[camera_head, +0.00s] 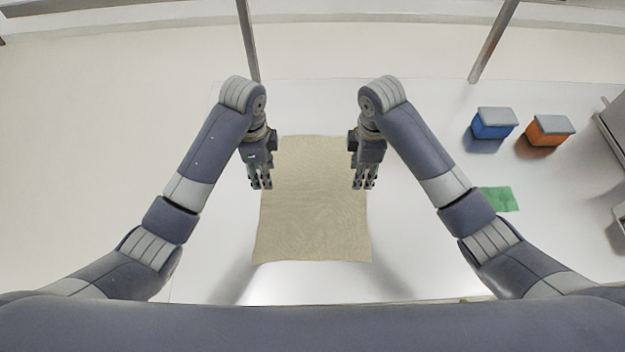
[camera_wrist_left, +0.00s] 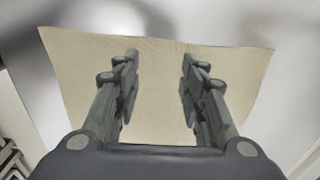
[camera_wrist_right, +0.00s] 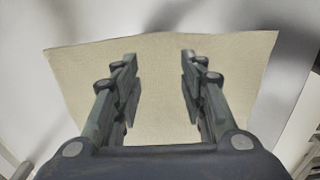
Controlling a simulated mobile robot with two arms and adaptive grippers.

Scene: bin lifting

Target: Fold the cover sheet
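The cover sheet (camera_head: 315,215) is a beige cloth lying flat and spread out on the white table. My left gripper (camera_head: 260,187) is over the sheet's left edge, and my right gripper (camera_head: 363,186) is over its right edge. Both point down, with fingers apart and nothing between them. In the left wrist view the sheet (camera_wrist_left: 155,90) shows between and beyond the open fingers (camera_wrist_left: 158,62). In the right wrist view the sheet (camera_wrist_right: 160,80) likewise shows between the open fingers (camera_wrist_right: 160,62). I cannot tell the exact height of the fingertips above the cloth.
On the white table (camera_head: 420,245), a blue bin (camera_head: 492,126) and an orange bin (camera_head: 549,132), both with grey tops, stand at the right. A green cloth patch (camera_head: 499,199) lies in front of them. The table around the sheet's near edge is clear.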

